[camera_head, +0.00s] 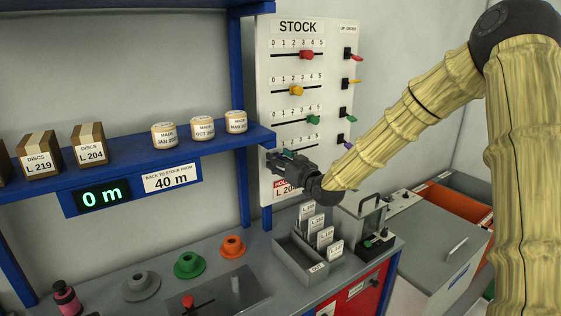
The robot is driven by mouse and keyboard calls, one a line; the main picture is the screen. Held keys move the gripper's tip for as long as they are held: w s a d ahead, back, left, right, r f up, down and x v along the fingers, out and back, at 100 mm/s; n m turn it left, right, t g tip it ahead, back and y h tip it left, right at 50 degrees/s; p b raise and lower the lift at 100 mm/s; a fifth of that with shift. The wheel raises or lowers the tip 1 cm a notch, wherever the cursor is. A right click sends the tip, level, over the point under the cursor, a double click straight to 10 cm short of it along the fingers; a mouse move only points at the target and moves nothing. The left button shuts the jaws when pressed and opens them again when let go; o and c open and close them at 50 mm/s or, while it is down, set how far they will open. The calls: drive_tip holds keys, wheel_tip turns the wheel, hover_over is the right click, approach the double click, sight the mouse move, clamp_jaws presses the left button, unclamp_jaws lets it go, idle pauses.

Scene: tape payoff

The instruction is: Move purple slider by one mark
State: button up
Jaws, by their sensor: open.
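The white STOCK board (332,60) stands upright at the back and carries rows of sliders on scales marked 0 to 5. The red slider (307,55), the yellow slider (297,90) and the green slider (313,119) show in the upper rows. The purple slider cannot be made out; my gripper and arm cover much of the board's lower part. A purple lever (347,146) shows in the board's right column. My gripper (272,162) is open, in front of the board's lower left part, fingers pointing left. I cannot tell whether it touches anything.
A blue shelf (120,163) with boxes and labelled rolls ends just left of my gripper. A grey tray (288,252) of upright cards stands below it. Coloured spools (189,265) stand on the bench.

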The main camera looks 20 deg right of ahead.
drive_tip(key=shift+d, duration=0.1)
drive_tip(key=s+d, duration=0.1)
drive_tip(key=s, duration=1.1)
drive_tip(key=shift+d, duration=0.4)
